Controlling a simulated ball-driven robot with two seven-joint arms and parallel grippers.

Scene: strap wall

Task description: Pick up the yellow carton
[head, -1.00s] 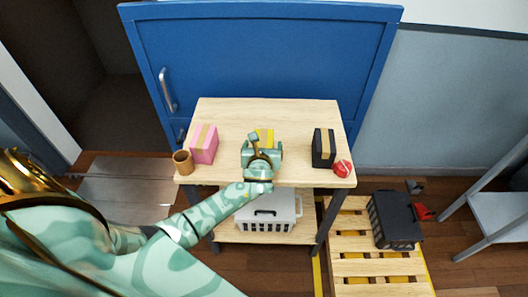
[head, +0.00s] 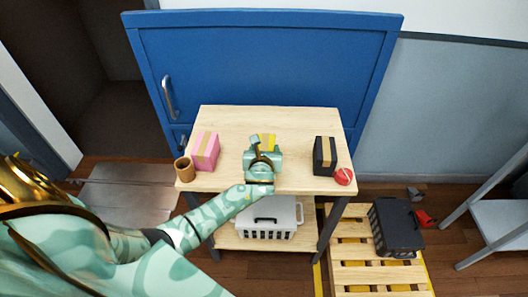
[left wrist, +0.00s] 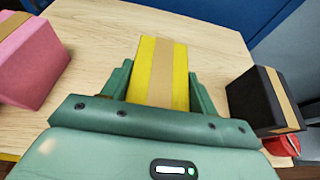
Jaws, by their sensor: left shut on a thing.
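The yellow carton (left wrist: 160,75), with a tan tape band down its middle, stands between the two fingers of my left gripper (left wrist: 160,88) in the left wrist view. The fingers press on its left and right sides. In the head view the carton (head: 267,140) shows only as a small yellow patch beyond my left gripper (head: 263,150), which hides the rest. It is over the middle of the wooden table (head: 230,120); whether it touches the tabletop is hidden. My right gripper is not in view.
A pink carton (head: 205,150) and a brown cup (head: 184,169) stand on the left of the table. A black carton (head: 325,155) and a red round thing (head: 344,176) are on the right. A grey crate (head: 268,218) is on the lower shelf. A blue door (head: 265,60) stands behind.

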